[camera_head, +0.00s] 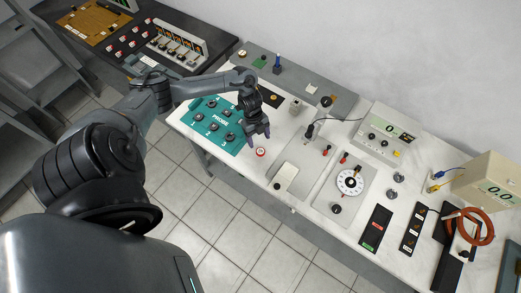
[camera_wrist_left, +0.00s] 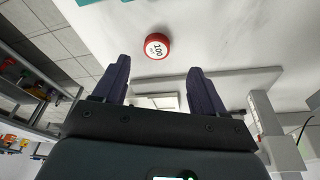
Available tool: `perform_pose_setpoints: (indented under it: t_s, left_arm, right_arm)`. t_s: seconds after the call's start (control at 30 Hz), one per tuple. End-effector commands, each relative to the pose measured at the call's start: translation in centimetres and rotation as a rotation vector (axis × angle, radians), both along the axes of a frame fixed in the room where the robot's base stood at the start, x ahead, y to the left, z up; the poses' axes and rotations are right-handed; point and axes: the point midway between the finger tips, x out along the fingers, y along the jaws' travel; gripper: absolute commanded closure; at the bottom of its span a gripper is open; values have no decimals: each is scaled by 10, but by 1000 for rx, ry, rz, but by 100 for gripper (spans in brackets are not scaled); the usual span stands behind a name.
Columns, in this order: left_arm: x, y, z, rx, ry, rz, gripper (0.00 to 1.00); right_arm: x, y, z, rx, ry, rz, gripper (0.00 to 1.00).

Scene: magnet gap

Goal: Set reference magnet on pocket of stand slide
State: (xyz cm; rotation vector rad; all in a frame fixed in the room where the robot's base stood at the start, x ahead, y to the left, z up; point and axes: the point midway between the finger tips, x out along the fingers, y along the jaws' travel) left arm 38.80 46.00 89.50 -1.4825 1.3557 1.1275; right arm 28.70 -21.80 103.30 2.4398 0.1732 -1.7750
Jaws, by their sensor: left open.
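A small round red magnet (camera_head: 261,152) with a white top lies on the white bench top. In the left wrist view the magnet (camera_wrist_left: 157,46) shows "100" on its face, beyond the fingertips. My left gripper (camera_head: 257,137) is above the bench, just up and left of the magnet. In the left wrist view the gripper (camera_wrist_left: 158,66) is open and nothing is between its fingers. A light grey plate (camera_head: 302,158) with a pale block (camera_head: 286,176) lies right of the magnet and may be the stand slide; I cannot make out its pocket. My right gripper is out of view.
A teal numbered probe board (camera_head: 229,143) lies left of the magnet. A dial plate (camera_head: 349,182), a meter box (camera_head: 386,130) and dark panels (camera_head: 375,227) stand to the right. A grey block (camera_wrist_left: 274,120) rises right of the fingers in the wrist view.

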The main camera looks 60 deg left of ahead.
Motion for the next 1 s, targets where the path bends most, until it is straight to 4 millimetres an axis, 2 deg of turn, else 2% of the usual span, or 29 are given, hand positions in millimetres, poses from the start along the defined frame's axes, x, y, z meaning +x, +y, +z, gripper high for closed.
perform_pose_setpoints:
  t_s: [0.27, 0.6, 0.97, 1.0]
  left_arm:
    - [-1, -5, -16, 0, 0, 0, 29]
    - [-4, -17, -54, 1, -1, 0, 29]
    - [-4, -19, -61, 3, -3, -1, 29]
    - [-4, -19, -61, 3, -3, -1, 35]
  right_arm:
    - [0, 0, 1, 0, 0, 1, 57]
    - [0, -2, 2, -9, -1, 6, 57]
    - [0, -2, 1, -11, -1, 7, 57]
    - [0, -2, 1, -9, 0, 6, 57]
